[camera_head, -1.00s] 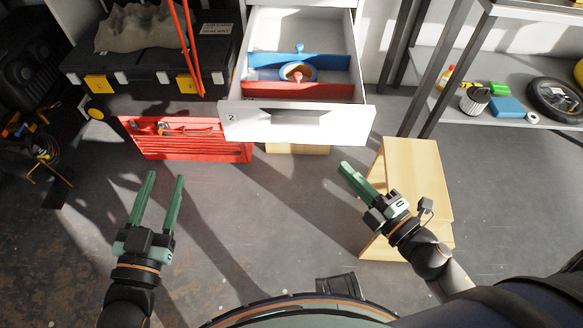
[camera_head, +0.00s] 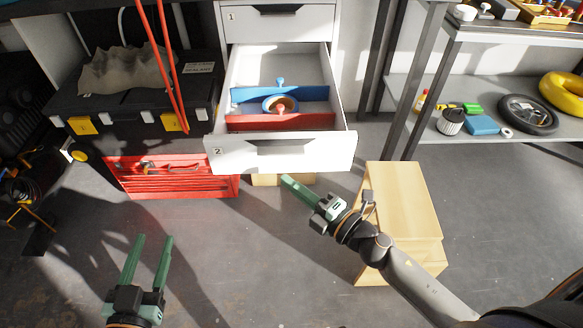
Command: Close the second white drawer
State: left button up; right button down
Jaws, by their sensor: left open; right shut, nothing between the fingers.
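The second white drawer (camera_head: 310,160), marked 2, is pulled well out of the white cabinet. Inside it are a blue divider, a red divider and a ring-shaped item (camera_head: 281,103). A closed white drawer (camera_head: 280,24) marked 1 is above it. My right gripper (camera_head: 286,181) is shut and empty, just in front of and below the drawer front in the picture; I cannot tell whether it touches. My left gripper (camera_head: 154,240) is open and empty, low at the left, apart from the drawer.
A red metal case (camera_head: 180,178) and a black toolbox (camera_head: 95,118) stand left of the drawer. A wooden step block (camera_head: 400,200) stands at the right, close to my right arm. A grey shelf (camera_head: 425,80) is at the far right. Floor between my grippers is clear.

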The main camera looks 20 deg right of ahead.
aim_at(278, 161)
pick_arm(q)
jog(key=shift+r, duration=0.45)
pick_arm(e)
jog(key=shift+w+d, duration=0.3)
jog(key=shift+w, duration=0.65)
jog(key=shift+w+d, duration=0.25)
jog(key=shift+w, duration=0.7)
jog(key=shift+w, duration=0.1)
